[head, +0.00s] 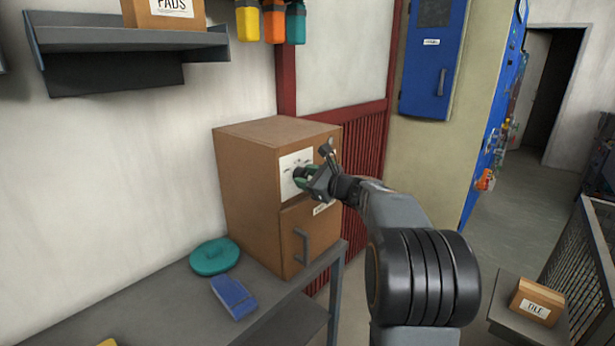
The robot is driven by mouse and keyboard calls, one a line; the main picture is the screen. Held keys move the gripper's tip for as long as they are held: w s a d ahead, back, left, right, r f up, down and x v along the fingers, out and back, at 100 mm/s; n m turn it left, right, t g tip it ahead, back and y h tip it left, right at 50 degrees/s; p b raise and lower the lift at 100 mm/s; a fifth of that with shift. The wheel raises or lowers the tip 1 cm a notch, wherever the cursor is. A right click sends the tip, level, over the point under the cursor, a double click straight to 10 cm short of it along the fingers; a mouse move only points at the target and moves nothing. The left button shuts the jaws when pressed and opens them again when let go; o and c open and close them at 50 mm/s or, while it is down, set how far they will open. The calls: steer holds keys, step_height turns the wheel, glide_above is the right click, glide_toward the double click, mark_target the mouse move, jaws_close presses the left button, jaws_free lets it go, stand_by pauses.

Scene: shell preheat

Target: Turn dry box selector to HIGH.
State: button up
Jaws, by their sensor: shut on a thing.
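The dry box (250,190) is a brown cabinet on the grey bench, with a door and a handle (302,245) low on its front. A white dial plate (288,183) sits on the upper front. The dark selector knob (301,172) sticks out from this plate. My gripper (308,178) is at the plate, shut on the selector knob. The fingers cover part of the knob and plate, so the pointer and the markings cannot be read. The door below appears closed, and its label is partly hidden by my gripper.
A teal round object (214,256) and a blue object (233,297) lie on the grey bench (165,308) left of the box. A shelf (130,38) is above. A blue wall cabinet (432,60) hangs at right. A small box (537,301) stands lower right.

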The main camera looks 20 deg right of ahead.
stand_by(0.3)
steer(key=o, duration=0.9)
steer(key=b+v, duration=0.2)
steer(key=v, duration=1.1)
steer(key=shift+s+d, duration=0.15)
steer(key=shift+s, duration=0.15)
